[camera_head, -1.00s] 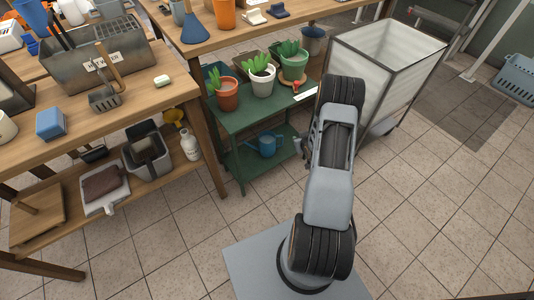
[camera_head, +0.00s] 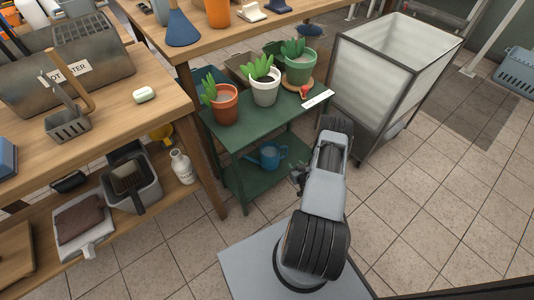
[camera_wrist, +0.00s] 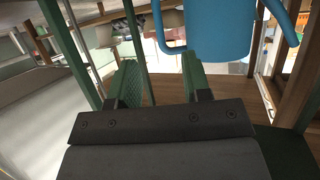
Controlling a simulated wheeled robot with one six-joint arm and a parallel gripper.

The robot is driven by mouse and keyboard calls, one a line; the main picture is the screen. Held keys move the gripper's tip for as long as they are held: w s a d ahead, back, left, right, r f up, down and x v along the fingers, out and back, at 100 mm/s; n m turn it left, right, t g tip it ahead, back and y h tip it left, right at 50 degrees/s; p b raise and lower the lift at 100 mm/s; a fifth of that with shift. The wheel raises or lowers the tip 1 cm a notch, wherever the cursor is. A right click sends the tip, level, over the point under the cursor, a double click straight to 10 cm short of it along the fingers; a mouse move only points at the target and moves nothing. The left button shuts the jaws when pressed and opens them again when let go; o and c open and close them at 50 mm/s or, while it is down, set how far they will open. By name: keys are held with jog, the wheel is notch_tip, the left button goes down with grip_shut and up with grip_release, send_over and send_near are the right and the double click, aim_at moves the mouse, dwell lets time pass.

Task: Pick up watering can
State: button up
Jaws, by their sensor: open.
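A blue watering can (camera_head: 268,156) stands on the lower shelf of the green plant stand (camera_head: 234,138). In the wrist view the blue watering can (camera_wrist: 216,38) is at the top, right of centre, cut off by the frame edge. My gripper (camera_wrist: 160,75) shows its two fingers apart with nothing between them. The can lies beyond the fingertips and somewhat to their right in that view; I see no grip on it. In the head view my gripper is mostly hidden by my arm, to the right of the can.
Potted plants (camera_head: 264,84) stand on the upper shelf, above the can. A framed pale bin (camera_head: 361,80) is close on the right. A wooden bench (camera_head: 95,115) stands on the left, with a white bottle (camera_head: 182,167) on its lower shelf. Tiled floor (camera_head: 440,215) is clear at right.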

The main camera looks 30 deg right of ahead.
aim_at(286, 155)
jog(key=b+x, duration=0.2)
jog(key=x, duration=0.6)
jog(key=shift+d+b, duration=0.15)
jog(key=shift+b, duration=0.2)
jog(key=b+x, duration=0.2)
jog(key=x, duration=0.2)
jog(key=shift+w+f+b, duration=0.2)
jog(key=shift+f+b, duration=0.05)
jog(key=shift+b, duration=0.1)
jog(key=shift+w+d, duration=0.1)
jog(key=shift+w, duration=0.25)
jog(key=shift+c, duration=0.2)
grip_shut()
jog(key=shift+d, duration=0.1)
